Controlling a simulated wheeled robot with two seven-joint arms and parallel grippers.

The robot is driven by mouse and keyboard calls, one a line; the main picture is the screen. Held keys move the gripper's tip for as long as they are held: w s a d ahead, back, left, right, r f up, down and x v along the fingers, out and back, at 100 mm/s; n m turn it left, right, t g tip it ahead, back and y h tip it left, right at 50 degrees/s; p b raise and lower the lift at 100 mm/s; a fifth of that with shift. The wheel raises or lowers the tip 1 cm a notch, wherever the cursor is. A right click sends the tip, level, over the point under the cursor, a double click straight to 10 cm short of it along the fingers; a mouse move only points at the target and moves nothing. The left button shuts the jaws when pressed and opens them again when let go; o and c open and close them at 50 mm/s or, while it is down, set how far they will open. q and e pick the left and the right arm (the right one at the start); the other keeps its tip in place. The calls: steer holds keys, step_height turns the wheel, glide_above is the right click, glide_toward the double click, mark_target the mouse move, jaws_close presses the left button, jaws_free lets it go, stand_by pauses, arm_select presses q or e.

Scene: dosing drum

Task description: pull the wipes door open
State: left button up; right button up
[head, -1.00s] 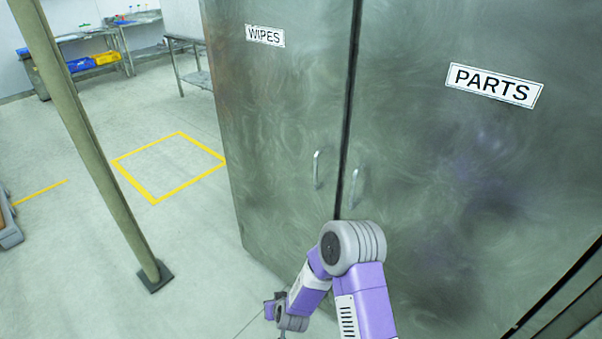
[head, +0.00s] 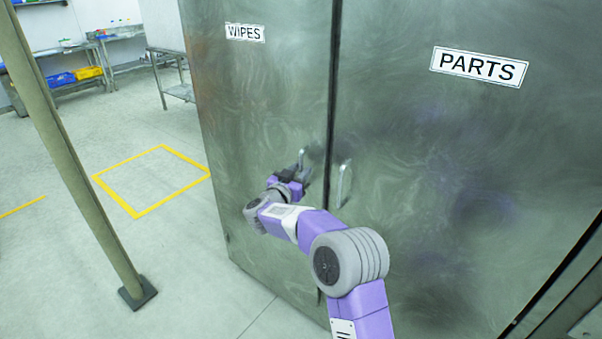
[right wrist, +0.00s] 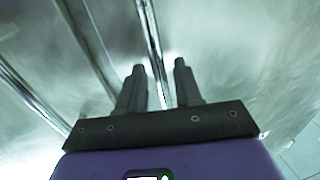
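The wipes door (head: 255,110) is the left metal door of the cabinet, labelled WIPES, and it is closed. Its upright bar handle (head: 301,158) is near the seam between the doors. My right gripper (head: 297,175) is at the lower part of this handle, hiding some of it. In the right wrist view, my right gripper (right wrist: 159,68) is open, with a finger on each side of a bright bar, the handle (right wrist: 154,48). I cannot tell whether the fingers touch it. My left gripper is not in view.
The parts door (head: 440,170) with its own handle (head: 344,183) is close on the right. A post (head: 75,165) stands on the left. The floor with a yellow marked square (head: 150,208) is clear. Benches (head: 90,60) stand far back.

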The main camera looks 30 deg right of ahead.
steer(key=shift+w+d, duration=0.35)
steer(key=shift+d, duration=0.15)
jaws_close()
steer(key=shift+a, duration=0.1)
